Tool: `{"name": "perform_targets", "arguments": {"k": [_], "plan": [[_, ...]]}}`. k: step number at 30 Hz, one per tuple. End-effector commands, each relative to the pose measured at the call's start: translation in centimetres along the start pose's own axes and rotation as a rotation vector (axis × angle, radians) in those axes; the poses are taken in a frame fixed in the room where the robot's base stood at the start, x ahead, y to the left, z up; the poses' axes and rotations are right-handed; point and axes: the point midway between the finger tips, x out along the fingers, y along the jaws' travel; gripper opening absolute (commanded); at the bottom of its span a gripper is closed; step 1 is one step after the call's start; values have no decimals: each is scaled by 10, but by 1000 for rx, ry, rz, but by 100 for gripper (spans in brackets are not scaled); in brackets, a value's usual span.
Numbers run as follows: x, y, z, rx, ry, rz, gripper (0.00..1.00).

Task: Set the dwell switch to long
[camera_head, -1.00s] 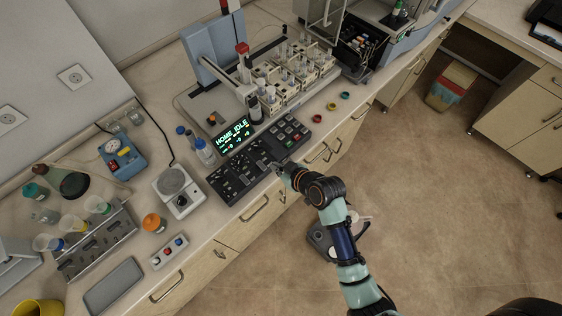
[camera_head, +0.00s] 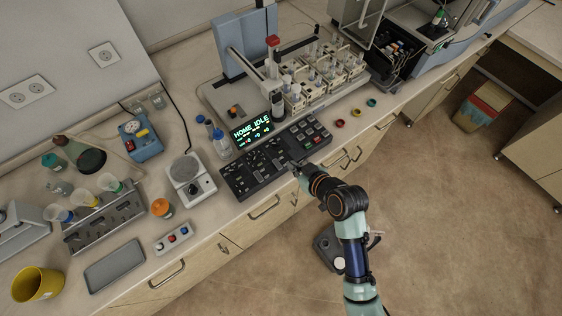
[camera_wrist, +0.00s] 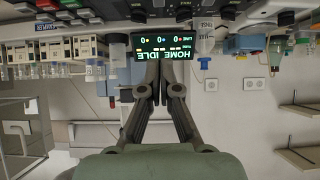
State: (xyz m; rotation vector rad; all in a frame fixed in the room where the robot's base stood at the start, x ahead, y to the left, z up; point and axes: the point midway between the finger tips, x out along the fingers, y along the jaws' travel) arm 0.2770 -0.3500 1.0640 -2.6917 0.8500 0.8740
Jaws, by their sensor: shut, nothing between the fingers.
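The black control panel (camera_head: 240,180) lies along the bench front below the green-lit display (camera_head: 252,130), which reads HOME IDLE. The panel carries rows of small switches and keys. Their labels are too small to read, so I cannot tell which is the dwell switch or how it is set. My gripper (camera_head: 294,165) is at the panel's front edge, right of its middle. I cannot tell whether it touches. In the wrist view, upside down, my gripper (camera_wrist: 161,70) has its fingers shut and empty, with the display (camera_wrist: 161,46) just beyond them.
Behind the panel stands the sampler with vial racks (camera_head: 325,75). A wash bottle (camera_head: 221,145) and a balance (camera_head: 190,180) stand to the left. Small coloured rings (camera_head: 356,113) lie to the right.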

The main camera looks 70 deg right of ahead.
Motion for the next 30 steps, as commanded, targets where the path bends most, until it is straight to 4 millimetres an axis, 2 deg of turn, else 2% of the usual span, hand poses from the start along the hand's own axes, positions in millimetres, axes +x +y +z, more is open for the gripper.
{"name": "perform_targets", "arguments": {"k": [4, 7, 19, 24, 30], "plan": [[5, 0, 0, 0, 0, 0, 0], [18, 0, 0, -1, -1, 0, 0], [104, 0, 0, -1, -1, 0, 0], [121, 0, 21, 1, -2, 0, 0], [128, 0, 28, -1, 0, 1, 0]]}}
